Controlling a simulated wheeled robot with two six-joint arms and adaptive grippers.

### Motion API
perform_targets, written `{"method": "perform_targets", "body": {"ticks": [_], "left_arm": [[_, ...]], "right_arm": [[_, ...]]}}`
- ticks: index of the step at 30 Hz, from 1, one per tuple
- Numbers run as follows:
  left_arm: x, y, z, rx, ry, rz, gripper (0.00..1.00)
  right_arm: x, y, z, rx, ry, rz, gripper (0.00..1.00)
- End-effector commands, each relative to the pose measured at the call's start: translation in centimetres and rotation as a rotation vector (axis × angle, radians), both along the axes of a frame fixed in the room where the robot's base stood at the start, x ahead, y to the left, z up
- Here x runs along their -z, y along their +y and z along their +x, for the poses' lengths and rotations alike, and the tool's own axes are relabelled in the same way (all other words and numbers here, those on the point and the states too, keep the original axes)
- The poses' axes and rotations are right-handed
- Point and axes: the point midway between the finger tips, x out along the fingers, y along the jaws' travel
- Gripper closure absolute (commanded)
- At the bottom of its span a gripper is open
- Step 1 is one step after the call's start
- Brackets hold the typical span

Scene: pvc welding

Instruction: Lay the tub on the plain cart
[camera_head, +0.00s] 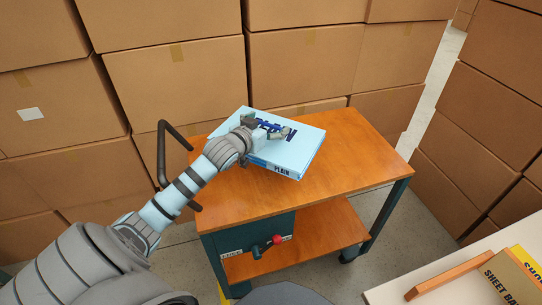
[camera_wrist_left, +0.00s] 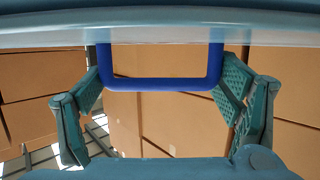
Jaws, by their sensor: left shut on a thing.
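The tub (camera_head: 305,148) is a flat light-blue box with dark-blue lettering on its upper face and a label reading "PLAIN" on its near side. It shows over the wooden top of the cart (camera_head: 360,170); whether it rests on the cart or hangs just above cannot be told. My left gripper (camera_head: 272,132) reaches over the tub and is shut on it. In the left wrist view, the blue handle (camera_wrist_left: 160,84) lies between the fingers, with the tub's pale edge (camera_wrist_left: 160,34) along the top. My right gripper is not in view.
The cart has a black push bar (camera_head: 162,155), a lower shelf (camera_head: 310,240) and a red knob (camera_head: 277,239) in front. Stacked cardboard boxes (camera_head: 180,80) stand behind. A pale table (camera_head: 455,275) is at lower right. The cart top's right side is clear.

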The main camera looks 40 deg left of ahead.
Motion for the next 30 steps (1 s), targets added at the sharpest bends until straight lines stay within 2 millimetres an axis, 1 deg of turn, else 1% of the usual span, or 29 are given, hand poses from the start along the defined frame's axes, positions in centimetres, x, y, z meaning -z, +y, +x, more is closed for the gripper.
{"method": "perform_targets", "body": {"ticks": [1, 3, 6, 10, 15, 17, 22, 23, 25, 30], "left_arm": [[1.9, -0.1, 0.0, 0.001, -0.003, 0.0, 0.77], [3.5, -0.1, 0.0, 0.002, -0.004, 0.0, 0.77], [4.8, -0.1, 0.1, 0.003, -0.007, 0.001, 0.77], [6.0, -0.1, 0.1, 0.003, -0.007, 0.002, 0.77], [9.1, -0.1, 0.0, 0.003, -0.005, 0.001, 0.77], [9.5, -0.1, 0.0, 0.003, -0.006, 0.001, 0.77], [9.3, -0.1, 0.0, 0.004, -0.006, 0.003, 0.77], [9.5, -0.1, -0.1, 0.002, 0.0, 0.002, 0.11], [9.5, -0.1, -0.1, 0.002, 0.0, 0.002, 0.0], [9.5, -0.1, 0.0, 0.003, -0.001, 0.001, 0.0]], "right_arm": [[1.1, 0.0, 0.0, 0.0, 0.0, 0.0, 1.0], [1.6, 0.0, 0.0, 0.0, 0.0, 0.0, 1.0], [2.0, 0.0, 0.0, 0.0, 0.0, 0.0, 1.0], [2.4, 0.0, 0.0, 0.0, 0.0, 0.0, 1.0], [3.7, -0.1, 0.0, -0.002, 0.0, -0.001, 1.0], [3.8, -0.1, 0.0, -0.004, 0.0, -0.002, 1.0], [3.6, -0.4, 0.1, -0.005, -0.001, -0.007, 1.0], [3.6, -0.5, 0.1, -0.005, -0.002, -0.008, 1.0], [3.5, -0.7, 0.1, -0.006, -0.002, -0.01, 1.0], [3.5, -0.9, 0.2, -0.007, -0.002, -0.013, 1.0]]}}
